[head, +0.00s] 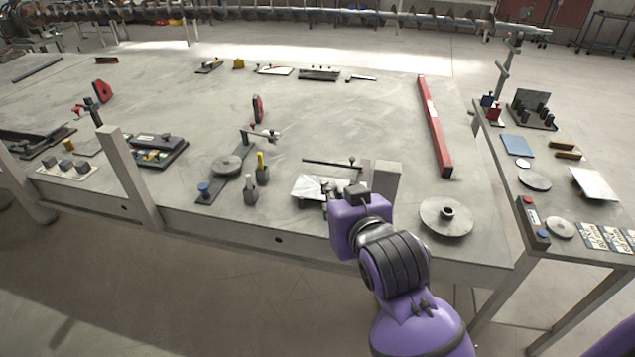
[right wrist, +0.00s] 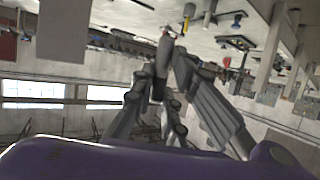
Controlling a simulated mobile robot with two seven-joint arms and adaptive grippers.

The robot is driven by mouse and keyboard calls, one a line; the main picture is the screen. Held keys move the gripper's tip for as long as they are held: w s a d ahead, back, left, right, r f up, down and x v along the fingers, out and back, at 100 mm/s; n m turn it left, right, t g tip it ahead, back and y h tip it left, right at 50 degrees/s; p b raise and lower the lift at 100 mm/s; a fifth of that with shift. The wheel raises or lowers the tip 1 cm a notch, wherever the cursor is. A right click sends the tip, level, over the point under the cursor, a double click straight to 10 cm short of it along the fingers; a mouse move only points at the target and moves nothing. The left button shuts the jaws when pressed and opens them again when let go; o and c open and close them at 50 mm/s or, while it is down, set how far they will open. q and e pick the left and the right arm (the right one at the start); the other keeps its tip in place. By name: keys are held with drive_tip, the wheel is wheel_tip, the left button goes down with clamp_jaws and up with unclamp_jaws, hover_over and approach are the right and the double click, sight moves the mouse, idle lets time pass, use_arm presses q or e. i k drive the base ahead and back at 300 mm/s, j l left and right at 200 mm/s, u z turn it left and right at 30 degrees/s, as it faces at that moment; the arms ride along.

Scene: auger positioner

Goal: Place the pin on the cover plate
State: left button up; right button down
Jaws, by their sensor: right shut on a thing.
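My right gripper (head: 352,193) is over the front edge of the large table, beside a shiny pale plate (head: 308,187). In the head view its fingers are mostly hidden by the purple wrist. In the right wrist view the gripper (right wrist: 165,62) is shut on a small grey rounded piece (right wrist: 164,46), which looks like the pin. Most of the piece is hidden between the fingers. I cannot tell for sure which plate is the cover plate; a round grey disc with a raised hub (head: 447,217) lies right of the gripper. My left gripper is not in view.
A grey block (head: 385,180) stands just behind my right wrist. A long red bar (head: 434,125) lies at the right. Left of the gripper stand a yellow-topped tool (head: 262,168) and a grey one (head: 250,190). The table's middle is mostly clear. A side table (head: 560,195) holds several parts.

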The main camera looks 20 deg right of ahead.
sight(320, 188)
drive_tip(key=i+j+z, duration=0.2)
drive_tip(key=i+j, duration=0.2)
drive_tip(key=j, duration=0.2)
drive_tip(key=i+j+z, duration=0.1)
drive_tip(key=j, duration=0.25)
drive_tip(key=i+j+z, duration=0.1)
drive_tip(key=i+j, duration=0.2)
drive_tip(key=i+j+z, duration=0.1)
drive_tip(key=j, duration=0.3)
drive_tip(key=i, duration=0.05)
